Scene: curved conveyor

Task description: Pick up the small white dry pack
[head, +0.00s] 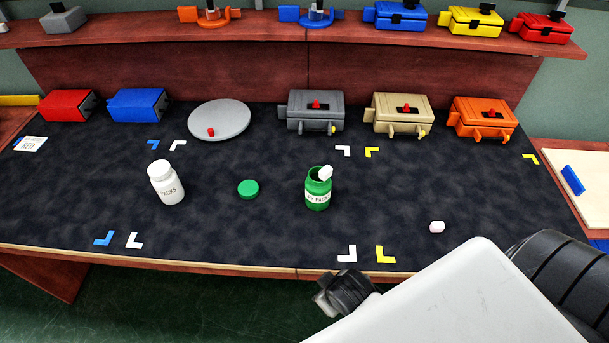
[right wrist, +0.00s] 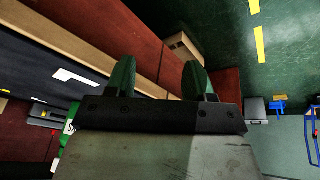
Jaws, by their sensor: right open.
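A small white pack (head: 437,227) lies on the dark mat at the right, near the front edge. Another white pack (head: 326,173) sits at the mouth of the open green bottle (head: 318,194), which stands upright at mid-table. My right gripper (head: 345,292) is in front of the table edge, left of and nearer than the loose pack, and apart from it. In the right wrist view its two green fingers (right wrist: 160,80) are spread with nothing between them. A strip of the green bottle (right wrist: 70,122) shows there behind the gripper; the loose pack cannot be made out. My left gripper is not in view.
A white capped bottle (head: 166,184) and a green lid (head: 248,189) are on the mat. Coloured cases, including an orange case (head: 483,119), line the back, with a grey disc (head: 220,120). The mat around the loose pack is clear.

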